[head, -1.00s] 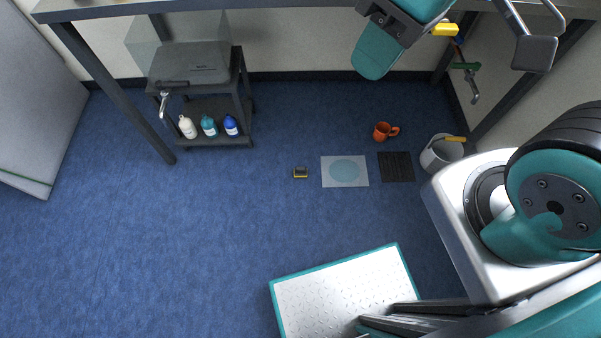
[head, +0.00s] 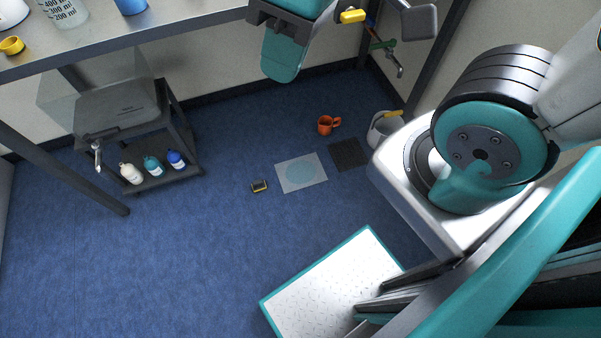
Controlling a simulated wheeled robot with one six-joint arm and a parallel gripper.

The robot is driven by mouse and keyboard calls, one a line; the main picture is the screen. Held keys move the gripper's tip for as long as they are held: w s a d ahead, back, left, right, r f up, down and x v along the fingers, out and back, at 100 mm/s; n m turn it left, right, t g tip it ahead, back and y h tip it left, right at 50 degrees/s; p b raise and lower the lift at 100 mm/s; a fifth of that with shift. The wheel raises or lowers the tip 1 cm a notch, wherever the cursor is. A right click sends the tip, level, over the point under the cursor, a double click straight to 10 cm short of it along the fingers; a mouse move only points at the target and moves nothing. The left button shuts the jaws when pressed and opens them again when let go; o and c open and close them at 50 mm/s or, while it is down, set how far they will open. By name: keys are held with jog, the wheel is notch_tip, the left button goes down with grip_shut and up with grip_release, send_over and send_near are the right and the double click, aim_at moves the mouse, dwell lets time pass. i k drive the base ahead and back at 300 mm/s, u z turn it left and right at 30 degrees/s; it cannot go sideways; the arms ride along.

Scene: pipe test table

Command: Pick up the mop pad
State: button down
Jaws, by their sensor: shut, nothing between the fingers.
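Two flat pieces lie close together on the blue floor. One is a light grey square (head: 284,184) with a pale blue round patch on it. The other is a dark, ribbed square (head: 349,154) just to its right. Either could be the mop pad; I cannot tell for sure which. Both lie flat and nothing covers them.
An orange mug (head: 326,125) and a pale bucket (head: 384,128) stand behind the flat pieces. A small yellow-and-black item (head: 259,186) lies left of them. A dark cart (head: 185,128) with several bottles stands under the bench (head: 180,32). The floor left of centre is clear.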

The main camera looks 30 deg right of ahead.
aim_at(257, 185)
jog(key=u, duration=1.55)
jog(key=i, duration=1.5)
jog(key=z, duration=1.6)
